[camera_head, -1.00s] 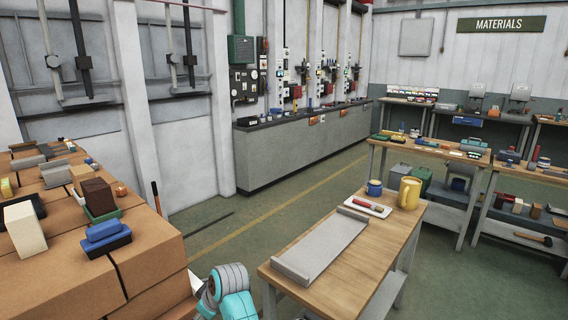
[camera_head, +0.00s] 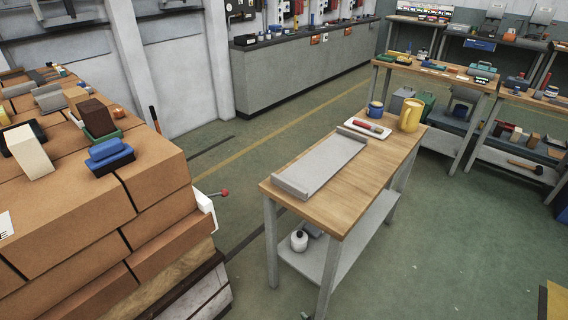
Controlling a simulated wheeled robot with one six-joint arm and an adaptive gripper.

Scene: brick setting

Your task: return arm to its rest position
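My gripper is not in view now, and no part of my arm shows clearly in the head view. A wooden work table (camera_head: 377,177) stands in the middle, with a grey metal tray (camera_head: 322,165) lying along its left side. A small white tray (camera_head: 364,128) with a red item on it, a blue mug (camera_head: 375,109) and a yellow mug (camera_head: 411,115) stand at its far end.
A stack of large brown blocks (camera_head: 70,200) fills the left, with a blue and black block (camera_head: 109,156) on top. A white jar (camera_head: 299,240) sits on the table's lower shelf. Benches stand behind.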

